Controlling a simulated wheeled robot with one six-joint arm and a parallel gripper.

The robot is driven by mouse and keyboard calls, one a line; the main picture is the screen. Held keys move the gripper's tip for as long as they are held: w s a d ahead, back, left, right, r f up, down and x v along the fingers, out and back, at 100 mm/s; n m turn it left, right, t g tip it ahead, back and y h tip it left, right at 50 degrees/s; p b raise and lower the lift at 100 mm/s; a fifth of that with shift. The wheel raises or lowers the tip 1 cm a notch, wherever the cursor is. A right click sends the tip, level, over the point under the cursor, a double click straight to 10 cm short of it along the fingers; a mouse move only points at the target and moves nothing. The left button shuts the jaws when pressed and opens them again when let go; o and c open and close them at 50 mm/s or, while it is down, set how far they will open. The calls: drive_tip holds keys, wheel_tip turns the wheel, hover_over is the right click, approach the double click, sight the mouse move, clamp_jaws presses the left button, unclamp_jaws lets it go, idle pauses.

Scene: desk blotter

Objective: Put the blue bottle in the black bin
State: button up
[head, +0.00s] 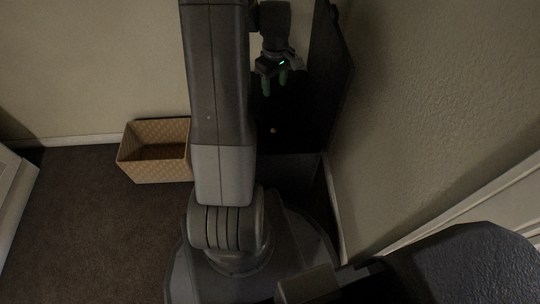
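No blue bottle shows in the head view. My gripper (275,84) hangs fingers down at the top, over a black, box-like piece (295,120) against the right wall. Its two greenish fingers are apart, and I see nothing between them. I cannot tell whether the black piece is the black bin or other furniture. My upright arm covers its left part. A small tan spot (273,130) shows on it below my gripper; I cannot tell what it is.
A tan woven basket (154,174) stands on the dark carpet by the back wall, its right edge hidden by my arm. A textured wall (430,110) closes off the right. A white piece (14,195) stands at the left edge. The carpet (90,235) between is clear.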

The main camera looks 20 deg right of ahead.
wheel_tip(320, 180, up, 14)
drive_tip(key=p, duration=0.5)
drive_tip(key=shift+f, duration=0.15)
wheel_tip(320, 180, down, 14)
drive_tip(key=b, duration=0.5)
drive_tip(key=shift+r+p, duration=2.15)
drive_tip(key=shift+r, duration=0.55)
